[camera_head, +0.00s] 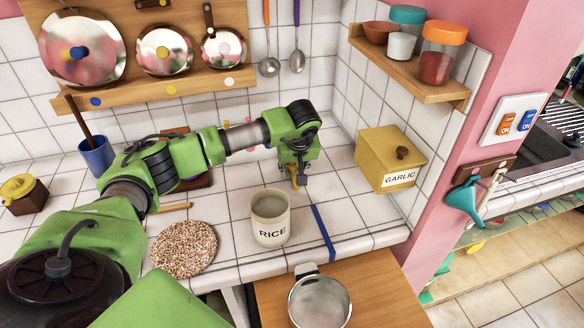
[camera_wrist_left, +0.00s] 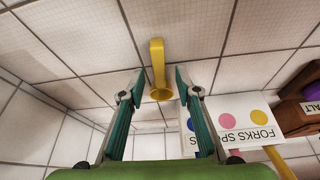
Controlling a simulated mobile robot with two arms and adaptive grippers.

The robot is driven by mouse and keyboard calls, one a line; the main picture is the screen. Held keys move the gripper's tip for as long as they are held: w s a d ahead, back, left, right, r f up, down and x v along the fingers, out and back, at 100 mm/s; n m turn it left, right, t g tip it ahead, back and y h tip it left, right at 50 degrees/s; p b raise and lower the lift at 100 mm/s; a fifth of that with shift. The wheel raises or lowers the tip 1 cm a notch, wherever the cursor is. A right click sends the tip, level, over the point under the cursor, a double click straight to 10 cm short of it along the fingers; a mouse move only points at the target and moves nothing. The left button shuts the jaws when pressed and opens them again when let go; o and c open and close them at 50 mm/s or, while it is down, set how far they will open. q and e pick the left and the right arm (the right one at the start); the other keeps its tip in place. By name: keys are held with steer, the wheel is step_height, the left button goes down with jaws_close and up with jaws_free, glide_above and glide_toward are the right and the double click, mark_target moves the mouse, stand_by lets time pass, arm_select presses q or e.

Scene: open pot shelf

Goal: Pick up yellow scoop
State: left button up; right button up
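The yellow scoop (camera_wrist_left: 157,62) is in the left wrist view, its round end between my fingertips and its handle reaching away from me over white tiles. My left gripper (camera_wrist_left: 158,82) is open, a finger on each side of the scoop with visible gaps, so it does not grip it. In the head view the left gripper (camera_head: 297,172) points down over the tiled counter behind the rice pot, with a bit of the scoop (camera_head: 294,184) showing at its fingertips. Most of the scoop is hidden there. My right gripper is not in view.
The rice pot (camera_head: 270,228) stands in front of the gripper, and the garlic box (camera_head: 390,166) is to its right. A woven round mat (camera_head: 184,248) lies front left. A metal pot (camera_head: 318,303) is below the counter edge. A forks sign (camera_wrist_left: 226,124) stands close beside the right finger.

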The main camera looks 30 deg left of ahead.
arm_select(q)
steer(key=shift+w+f, duration=0.1)
steer(key=shift+f, duration=0.2)
jaws_close()
steer(key=shift+r, duration=0.15)
steer(key=shift+r, duration=0.2)
step_height(320, 180, up, 2)
steer(key=shift+r+b, duration=0.2)
steer(key=shift+b, duration=0.85)
steer(key=s+d+r+b, duration=0.3)
steer(key=s+d+r, duration=0.4)
steer(key=d+r, duration=0.3)
steer(key=shift+d, duration=1)
